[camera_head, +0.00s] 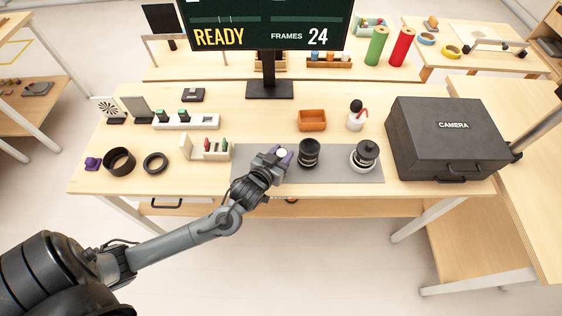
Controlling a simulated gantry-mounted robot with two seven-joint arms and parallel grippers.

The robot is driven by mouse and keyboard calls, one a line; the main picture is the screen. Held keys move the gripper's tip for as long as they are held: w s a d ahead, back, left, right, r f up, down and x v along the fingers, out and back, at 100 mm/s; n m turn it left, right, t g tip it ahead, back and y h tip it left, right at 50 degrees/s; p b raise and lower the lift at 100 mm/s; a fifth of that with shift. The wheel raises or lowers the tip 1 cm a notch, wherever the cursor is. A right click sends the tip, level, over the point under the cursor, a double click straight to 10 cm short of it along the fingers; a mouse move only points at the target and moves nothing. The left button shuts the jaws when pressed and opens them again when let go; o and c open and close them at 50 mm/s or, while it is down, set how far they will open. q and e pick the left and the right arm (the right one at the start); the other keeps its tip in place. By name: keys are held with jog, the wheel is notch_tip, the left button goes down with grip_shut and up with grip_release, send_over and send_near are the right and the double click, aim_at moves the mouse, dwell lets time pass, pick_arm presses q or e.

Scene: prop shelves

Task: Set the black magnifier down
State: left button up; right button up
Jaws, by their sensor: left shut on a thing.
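My left gripper (284,155) reaches in over the front of the grey mat (258,174). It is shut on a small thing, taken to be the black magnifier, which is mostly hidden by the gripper. Only a small pale round face (283,153) with purple beside it shows between the fingertips. A black lens-like cylinder (309,154) stands on the mat just right of the gripper. I cannot tell whether the held thing touches the mat. My right gripper is not seen.
A black and white lens-like piece (365,156) stands farther right on the mat, beside the black camera case (440,138). An orange tray (312,120) and a white bottle (356,116) stand behind. Two black rings (119,161) and a small rack (207,150) are left. Bare mat lies between the lens pieces.

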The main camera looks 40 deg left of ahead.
pick_arm(q)
jog(key=shift+w+a+f, duration=0.1)
jog(key=shift+a+f, duration=0.1)
jog(key=shift+f, duration=0.05)
notch_tip(320, 180, down, 3)
jog(key=shift+r+b, duration=0.1)
jog(key=shift+b, duration=0.35)
jog(key=shift+f, duration=0.5)
jog(key=shift+f, duration=0.15)
jog(key=o, duration=1.1)
jog(key=shift+c, duration=0.2)
